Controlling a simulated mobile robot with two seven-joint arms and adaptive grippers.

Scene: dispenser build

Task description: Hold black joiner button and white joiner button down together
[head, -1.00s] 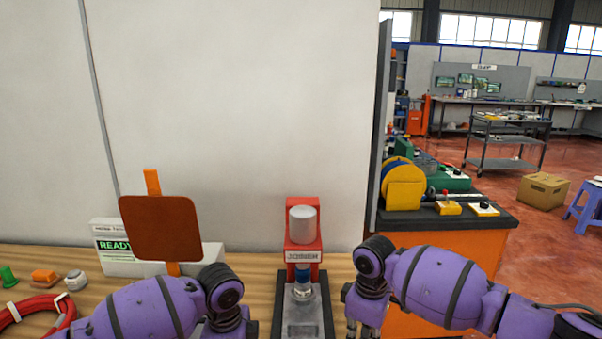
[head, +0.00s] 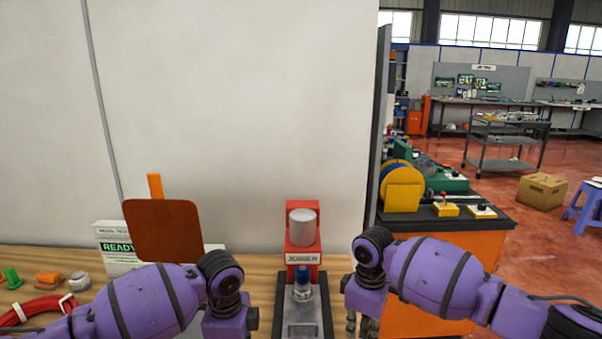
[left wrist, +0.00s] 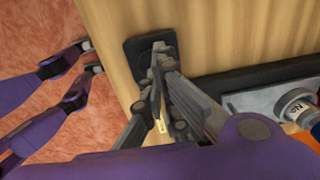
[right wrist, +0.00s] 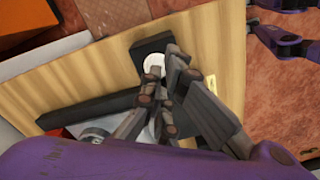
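The joiner (head: 303,230) is a red press with a grey cylinder on top, in the middle of the head view. A blue-topped part (head: 302,277) stands upright under its head. In the left wrist view, the black joiner button's dark square box (left wrist: 134,50) lies at the bench edge; my left gripper (left wrist: 160,55) is shut with its tips over it, mostly hiding the button. In the right wrist view, the white joiner button (right wrist: 153,62) sits on a dark box (right wrist: 151,45). My right gripper (right wrist: 166,66) looks shut, its tips at the button. Contact cannot be told in either view.
A white box with a green READY display (head: 116,247) stands at the back left, partly behind a brown panel (head: 162,231). A red cable coil (head: 40,309) and small coloured parts lie at the far left. An orange cabinet (head: 440,270) stands to the right.

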